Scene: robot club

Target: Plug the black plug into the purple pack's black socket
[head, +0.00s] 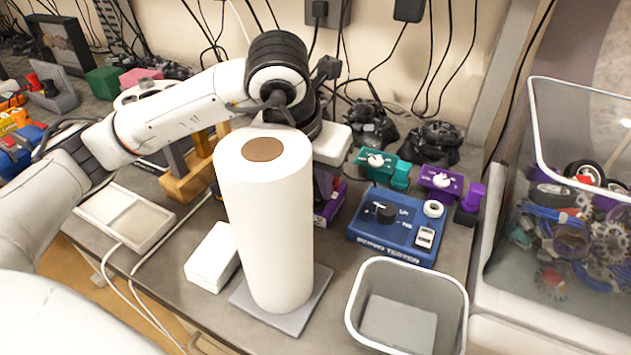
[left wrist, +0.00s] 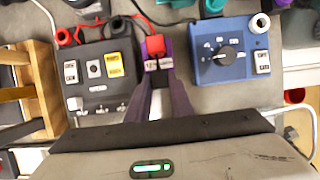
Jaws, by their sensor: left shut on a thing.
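The purple pack (head: 330,204) stands on the bench behind the paper towel roll, which hides part of it in the head view. In the left wrist view the purple pack (left wrist: 168,50) shows at the fingertips, with a red connector (left wrist: 155,45) and a red lead at its far end. My right gripper is in neither view.
The tall paper towel roll (head: 265,220) stands close in front of my left gripper. A blue servo tester (head: 393,226) sits to the right, and an empty bin (head: 463,310) in front of it. A black device (left wrist: 98,75) with red and black posts is left of the pack.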

